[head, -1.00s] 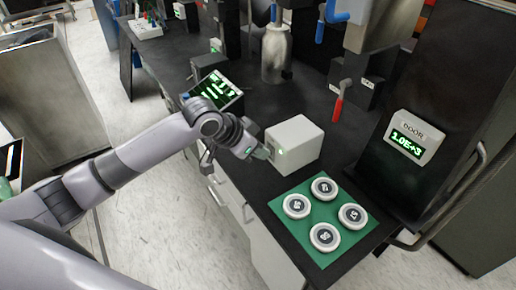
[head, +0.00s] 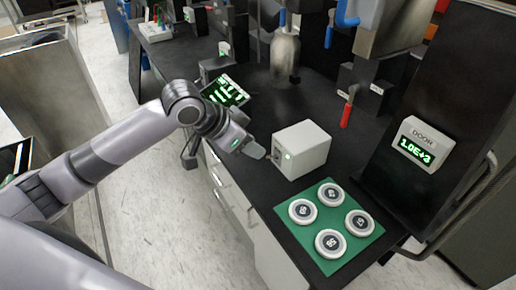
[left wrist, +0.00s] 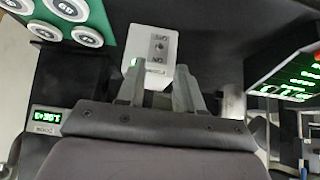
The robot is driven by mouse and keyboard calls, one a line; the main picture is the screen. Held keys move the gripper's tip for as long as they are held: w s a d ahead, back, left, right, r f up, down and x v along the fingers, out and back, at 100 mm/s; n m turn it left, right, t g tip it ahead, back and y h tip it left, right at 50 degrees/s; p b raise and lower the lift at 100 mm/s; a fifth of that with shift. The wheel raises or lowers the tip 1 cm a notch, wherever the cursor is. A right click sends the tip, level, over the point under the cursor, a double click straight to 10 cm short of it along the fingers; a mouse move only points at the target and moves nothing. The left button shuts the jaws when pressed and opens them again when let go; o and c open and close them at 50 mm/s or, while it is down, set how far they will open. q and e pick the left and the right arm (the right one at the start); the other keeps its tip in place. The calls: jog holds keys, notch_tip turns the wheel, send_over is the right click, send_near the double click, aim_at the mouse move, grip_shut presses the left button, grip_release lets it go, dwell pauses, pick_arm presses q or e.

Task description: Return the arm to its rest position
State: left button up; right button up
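My left arm reaches in from the left in the head view. Its gripper (head: 257,152) is at the left side of a small white box (head: 305,150) with a green light, with a narrow gap between them. In the left wrist view, the two fingers (left wrist: 159,75) stand apart with nothing between them. The white box (left wrist: 155,42) is just beyond them, its face with a dark switch and ON/OFF lettering toward the camera. My right gripper is in neither view.
A green mat (head: 330,262) with several round white buttons lies in front of the box. A door panel (head: 416,142) is at the right. A small green-lit display (head: 225,91) stands behind the gripper. A red-handled lever (head: 347,112) and steel bottle (head: 285,60) are behind. Open floor is at left.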

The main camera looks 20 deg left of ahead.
pick_arm(q)
jog(key=shift+s+a+r, duration=0.15)
jog(key=shift+r, duration=0.15)
jog(key=shift+f, duration=0.1)
jog(key=s+d+f, duration=0.2)
jog(key=s+f, duration=0.1)
jog(key=s+d+f, duration=0.1)
jog(key=s+f, duration=0.1)
jog(key=shift+d, duration=0.1)
jog(key=s+a+f+n+g+y, duration=0.1)
jog(key=s+a+f+n+y, duration=0.25)
jog(key=s, duration=0.75)
jog(key=s+a+f+n+g+y, duration=0.15)
jog(key=s+a+f, duration=0.25)
jog(key=s+f, duration=0.5)
jog(key=w+d+f+t+h, duration=0.2)
jog(key=w+d+f+t, duration=0.1)
jog(key=f+t, duration=0.3)
jog(key=shift+w+f+t, duration=0.15)
jog(key=shift+w+t, duration=0.2)
jog(key=shift+w, duration=0.45)
